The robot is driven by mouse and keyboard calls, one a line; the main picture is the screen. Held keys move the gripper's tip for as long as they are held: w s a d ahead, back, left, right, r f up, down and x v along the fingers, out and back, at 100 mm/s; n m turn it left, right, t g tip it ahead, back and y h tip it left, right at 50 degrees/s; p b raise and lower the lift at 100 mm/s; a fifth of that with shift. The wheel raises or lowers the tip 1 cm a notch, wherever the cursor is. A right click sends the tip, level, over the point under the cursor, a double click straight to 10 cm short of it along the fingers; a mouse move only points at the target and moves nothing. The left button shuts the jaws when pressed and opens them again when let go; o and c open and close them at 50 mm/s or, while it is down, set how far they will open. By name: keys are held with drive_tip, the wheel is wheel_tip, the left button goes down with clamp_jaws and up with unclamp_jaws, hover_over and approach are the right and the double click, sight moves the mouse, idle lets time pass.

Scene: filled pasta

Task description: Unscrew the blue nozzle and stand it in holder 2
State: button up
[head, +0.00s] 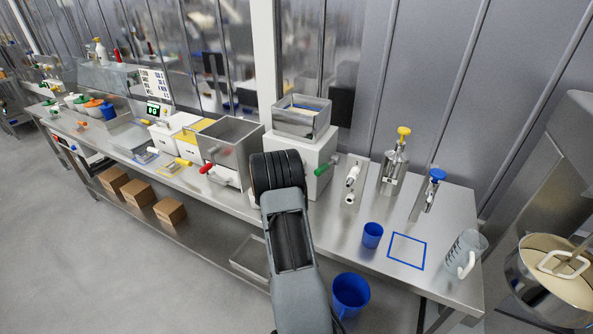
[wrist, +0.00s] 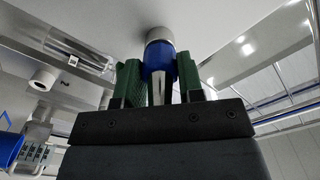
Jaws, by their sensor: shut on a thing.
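The blue nozzle (wrist: 159,58) shows in the wrist view between the two green fingers of my gripper (wrist: 158,73). The fingers are shut on its blue body, and its metal tip (wrist: 164,92) points back toward the palm. A pale round collar (wrist: 158,34) sits at the nozzle's other end, against a light surface. I cannot tell how far the nozzle is threaded into it.
A blue cup (head: 372,235), a blue-outlined square (head: 407,252) and a clear jug (head: 464,252) occupy the right of the bench.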

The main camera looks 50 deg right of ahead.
drive_tip(key=o, duration=1)
drive_tip(key=shift+o, duration=0.2)
